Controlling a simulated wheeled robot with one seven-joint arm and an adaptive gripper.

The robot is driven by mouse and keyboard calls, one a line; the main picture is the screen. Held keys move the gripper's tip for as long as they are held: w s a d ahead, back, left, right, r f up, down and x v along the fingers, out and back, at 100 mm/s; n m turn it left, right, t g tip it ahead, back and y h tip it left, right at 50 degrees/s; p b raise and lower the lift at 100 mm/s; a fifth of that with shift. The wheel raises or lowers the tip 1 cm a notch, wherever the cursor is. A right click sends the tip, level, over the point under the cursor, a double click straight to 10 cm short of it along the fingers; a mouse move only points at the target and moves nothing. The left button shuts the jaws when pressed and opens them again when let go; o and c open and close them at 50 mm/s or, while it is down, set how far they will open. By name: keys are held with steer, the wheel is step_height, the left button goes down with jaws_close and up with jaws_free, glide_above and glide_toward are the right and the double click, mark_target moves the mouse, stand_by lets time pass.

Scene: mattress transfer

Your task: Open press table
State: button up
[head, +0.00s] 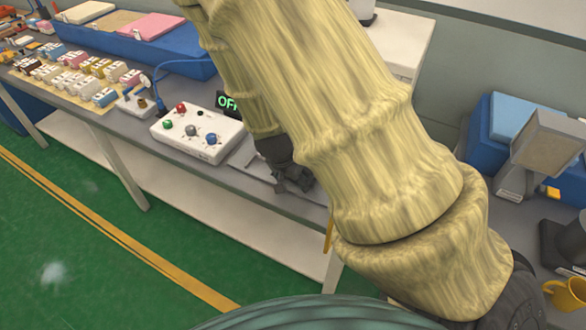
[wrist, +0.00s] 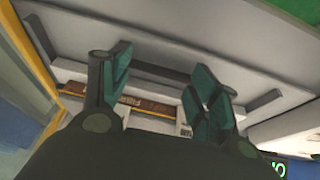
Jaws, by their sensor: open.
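My gripper (head: 290,178) is low over the grey workbench, just right of the control box, and partly covered by my arm in the head view. In the wrist view my gripper (wrist: 160,85) is open and empty, with its dark green fingers spread. Beyond the fingers a long dark grey bar (wrist: 262,104) runs along a pale grey panel (wrist: 190,40); it looks like a handle on the press, but I cannot be sure. Contact between fingers and bar cannot be told. Most of the press is hidden behind my arm in the head view.
A white control box (head: 198,133) with coloured buttons stands left of my gripper, beside a display reading OFF (head: 228,102). Small labelled blocks (head: 75,70) and a blue container (head: 135,45) sit farther left. A yellow mug (head: 568,295) stands at right. Green floor is clear.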

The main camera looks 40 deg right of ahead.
steer(key=o, duration=0.4)
steer(key=v, duration=0.5)
steer(key=shift+w+r, duration=0.2)
steer(key=shift+r, duration=0.15)
steer(key=shift+o, duration=0.2)
steer(key=shift+v, duration=0.8)
steer(key=shift+w+a, duration=0.1)
